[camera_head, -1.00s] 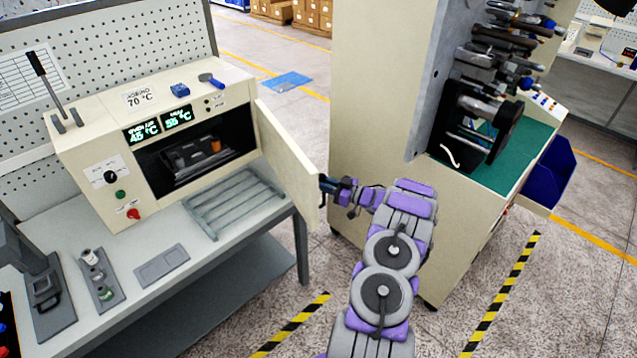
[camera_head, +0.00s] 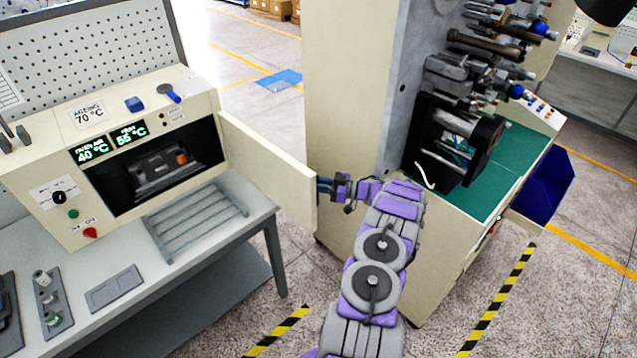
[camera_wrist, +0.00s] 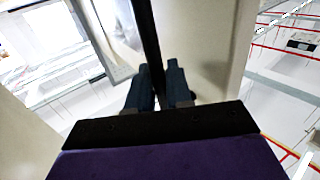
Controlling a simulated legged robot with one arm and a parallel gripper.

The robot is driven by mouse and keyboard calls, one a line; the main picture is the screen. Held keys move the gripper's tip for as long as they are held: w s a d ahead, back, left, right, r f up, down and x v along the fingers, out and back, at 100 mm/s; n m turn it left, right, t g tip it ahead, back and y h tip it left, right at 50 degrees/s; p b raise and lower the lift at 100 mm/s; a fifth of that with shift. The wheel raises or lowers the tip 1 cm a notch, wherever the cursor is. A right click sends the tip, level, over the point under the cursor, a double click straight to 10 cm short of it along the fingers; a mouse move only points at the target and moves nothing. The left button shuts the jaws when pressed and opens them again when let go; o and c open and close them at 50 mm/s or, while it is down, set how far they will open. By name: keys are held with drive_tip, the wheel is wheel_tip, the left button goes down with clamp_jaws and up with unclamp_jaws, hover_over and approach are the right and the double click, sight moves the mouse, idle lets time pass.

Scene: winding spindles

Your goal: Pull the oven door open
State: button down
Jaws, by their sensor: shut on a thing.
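The cream oven (camera_head: 100,160) stands on the grey bench at the left in the head view. Its door (camera_head: 268,172) is swung wide open to the right, and the dark chamber (camera_head: 165,168) shows a dark item with an orange part inside. My gripper (camera_head: 322,188) is at the door's outer edge, at the right end of the panel. In the wrist view, my gripper's two dark fingers (camera_wrist: 158,88) are close together on a dark vertical bar (camera_wrist: 147,40) in front of a pale panel. The exact grip on the door is partly hidden in the head view.
A tall cream machine (camera_head: 345,110) with several spindles stands close to the right of my gripper. A grey slatted rack (camera_head: 195,218) lies on the bench before the oven. Speckled floor with striped tape (camera_head: 495,300) is clear at the lower right.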

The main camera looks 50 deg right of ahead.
drive_tip(key=shift+a, duration=0.3)
drive_tip(key=shift+d, duration=0.1)
drive_tip(key=c, duration=1.4)
unclamp_jaws()
drive_tip(key=shift+d, duration=0.1)
drive_tip(key=shift+o, duration=0.9)
drive_tip(key=shift+d+f, duration=0.1)
drive_tip(key=shift+d, duration=0.3)
drive_tip(key=s+a+r, duration=0.4)
drive_tip(key=s+a, duration=0.6)
drive_tip(key=a, duration=0.1)
drive_tip(key=shift+s+a+r+b, duration=0.3)
drive_tip(key=shift+s+r+b, duration=0.05)
drive_tip(key=shift+r+b, duration=0.05)
